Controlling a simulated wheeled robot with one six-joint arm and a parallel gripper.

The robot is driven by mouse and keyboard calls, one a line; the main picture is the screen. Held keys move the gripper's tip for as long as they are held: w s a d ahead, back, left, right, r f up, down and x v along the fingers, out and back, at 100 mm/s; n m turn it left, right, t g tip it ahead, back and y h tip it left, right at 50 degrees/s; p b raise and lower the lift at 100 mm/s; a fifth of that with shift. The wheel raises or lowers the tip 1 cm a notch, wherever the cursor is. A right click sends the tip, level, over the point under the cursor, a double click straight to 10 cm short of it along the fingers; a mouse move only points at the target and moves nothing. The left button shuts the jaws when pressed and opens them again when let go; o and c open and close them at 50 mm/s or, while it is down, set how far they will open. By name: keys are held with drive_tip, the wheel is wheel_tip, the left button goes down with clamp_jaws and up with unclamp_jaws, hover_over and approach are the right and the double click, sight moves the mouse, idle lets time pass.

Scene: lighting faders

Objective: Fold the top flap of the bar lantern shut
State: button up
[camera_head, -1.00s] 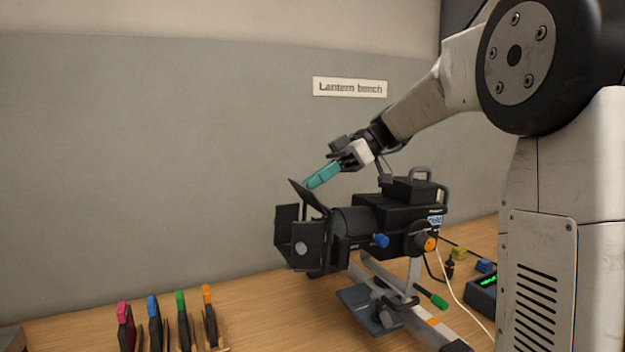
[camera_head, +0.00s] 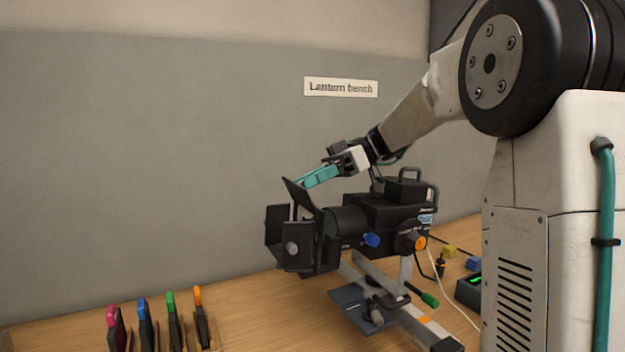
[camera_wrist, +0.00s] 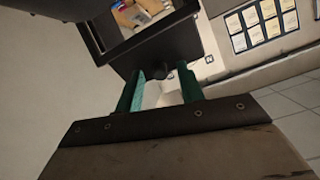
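The black bar lantern (camera_head: 345,225) stands on its mount with its front facing left. Its top flap (camera_head: 300,195) is tilted up and open, its free edge up and to the left. In the wrist view a black panel, apparently the flap (camera_wrist: 165,45), lies just ahead of my fingertips. My gripper (camera_head: 303,184) has teal fingers, pointing left and down, close behind the flap's upper part. In the wrist view my gripper (camera_wrist: 160,78) has its fingers apart with a gap between them. I cannot tell if they touch the flap.
Side flap panels (camera_head: 279,225) stand at the lantern's front. Several clips with coloured tops (camera_head: 172,325) stand at the front left. A green-handled lever (camera_head: 428,299) sticks out below the lantern, with a dark device (camera_head: 468,290) to its right.

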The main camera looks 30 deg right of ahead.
drive_tip(key=s+r, duration=0.2)
drive_tip(key=s, duration=0.6)
drive_tip(key=s+a+r, duration=0.1)
drive_tip(key=s+r, duration=0.2)
drive_tip(key=s, duration=0.5)
drive_tip(key=shift+a, duration=0.2)
